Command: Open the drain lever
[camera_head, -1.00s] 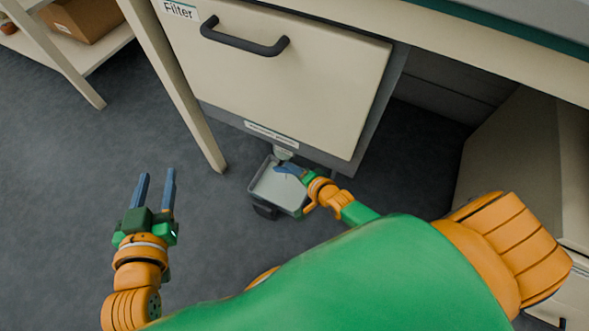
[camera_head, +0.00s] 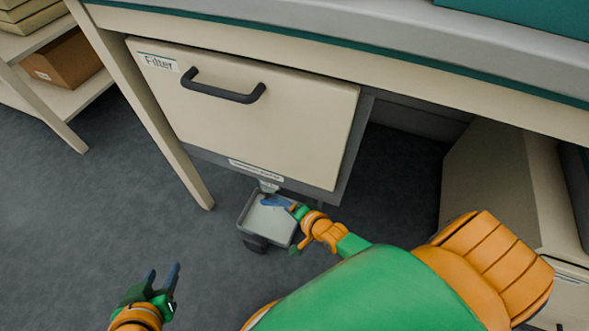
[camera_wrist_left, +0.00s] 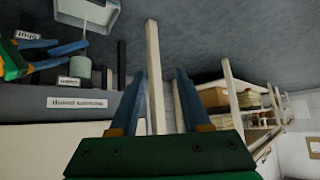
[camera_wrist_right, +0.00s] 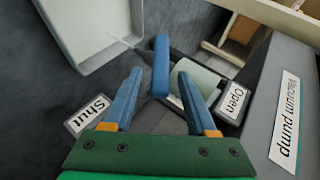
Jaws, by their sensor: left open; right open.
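The blue drain lever (camera_wrist_right: 161,66) shows in the right wrist view by a pale valve cylinder (camera_wrist_right: 197,82), between a "Shut" tag (camera_wrist_right: 90,115) on the left and an "Open" tag (camera_wrist_right: 234,100) on the right. My right gripper (camera_wrist_right: 160,75) is open, with its fingertips on either side of the lever; I cannot tell whether they touch it. In the head view my right gripper (camera_head: 278,203) is under the cabinet, over the tray, and hides the lever. My left gripper (camera_head: 164,272) is open and empty over the floor at lower left.
A grey tray (camera_head: 285,238) stands on the floor under the valve. The "Filter" cabinet front (camera_head: 260,125) and the table leg (camera_head: 165,140) are close by. A "Vacuum pump" panel (camera_wrist_right: 270,135) borders the right gripper. The floor at left is clear.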

